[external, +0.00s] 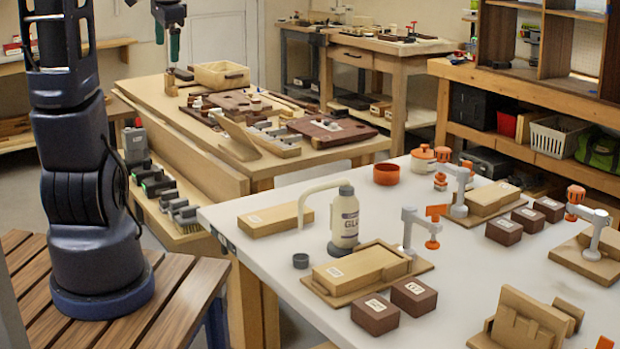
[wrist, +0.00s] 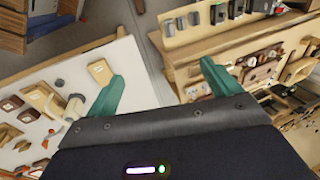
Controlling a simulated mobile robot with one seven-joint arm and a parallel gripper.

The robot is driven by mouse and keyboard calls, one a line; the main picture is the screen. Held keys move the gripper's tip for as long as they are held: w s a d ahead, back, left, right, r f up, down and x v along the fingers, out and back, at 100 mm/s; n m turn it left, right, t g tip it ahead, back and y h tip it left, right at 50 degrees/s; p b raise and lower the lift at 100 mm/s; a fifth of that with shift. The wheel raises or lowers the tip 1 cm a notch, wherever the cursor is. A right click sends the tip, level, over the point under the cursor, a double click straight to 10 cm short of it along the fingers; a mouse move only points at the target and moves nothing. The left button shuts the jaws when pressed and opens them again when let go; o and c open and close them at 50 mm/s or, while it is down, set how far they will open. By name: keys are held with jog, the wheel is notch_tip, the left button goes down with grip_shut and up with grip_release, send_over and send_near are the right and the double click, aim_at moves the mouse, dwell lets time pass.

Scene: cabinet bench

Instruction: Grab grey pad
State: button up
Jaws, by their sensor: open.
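No single grey pad can be told for certain. Small grey blocks with dark parts (external: 182,210) stand in a row on the low ledge at the near side of the middle bench in the external view. Similar grey and dark blocks (wrist: 218,14) line the ledge at the top of the wrist view. More grey pieces (external: 270,133) lie on the middle bench top. My gripper (external: 167,40) hangs over the far left of that bench. Its two green fingers (wrist: 164,80) are spread wide in the wrist view, with nothing between them.
The middle bench holds a wooden box (external: 221,75) and dark brown boards (external: 332,130). A white table (external: 270,262) at the front right carries a glue bottle (external: 344,218), wooden blocks and orange-grey clamps. Floor shows between the table and bench in the wrist view.

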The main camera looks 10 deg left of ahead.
jog(key=w+a+f+m+g, duration=0.1)
jog(key=w+a+f+m, duration=0.2)
jog(key=w, duration=0.4)
jog(key=w+a+f+m, duration=0.1)
jog(key=w+f+m, duration=0.1)
jog(key=w+f, duration=0.35)
jog(key=m+g+h, duration=0.2)
jog(key=m, duration=1.1)
send_over(170, 191)
jog(key=f, duration=3.5)
jog(key=shift+d+f, duration=0.1)
jog(key=shift+d, duration=0.2)
jog(key=shift+a+f, duration=0.15)
jog(key=shift+f, duration=0.45)
jog(key=f, duration=1)
jog(key=shift+a+f, duration=0.2)
jog(key=shift+f, duration=0.1)
jog(key=shift+c, duration=0.4)
jog(key=c, duration=0.9)
